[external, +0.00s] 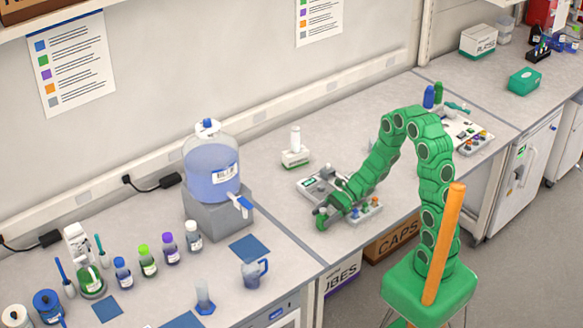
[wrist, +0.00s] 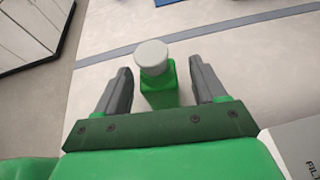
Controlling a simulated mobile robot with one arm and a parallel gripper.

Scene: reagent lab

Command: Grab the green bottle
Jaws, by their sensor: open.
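In the wrist view a green bottle (wrist: 160,98) with a pale grey round cap stands between the two dark fingers of my gripper (wrist: 160,66). The fingers are open, with a gap showing on both sides of it. The lower part of the bottle is hidden by the gripper body. In the external view my gripper (external: 328,210) is low over the bench, at the front left of a white station; I cannot clearly tell the bottle from the green arm there.
A white station (external: 311,184) and a small rack of coloured vials (external: 366,210) are close to my gripper. A blue-liquid dispenser (external: 213,166), a beaker (external: 252,273) and a green-capped bottle (external: 147,262) stand on the left bench. A bench seam (external: 318,258) runs near the gripper.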

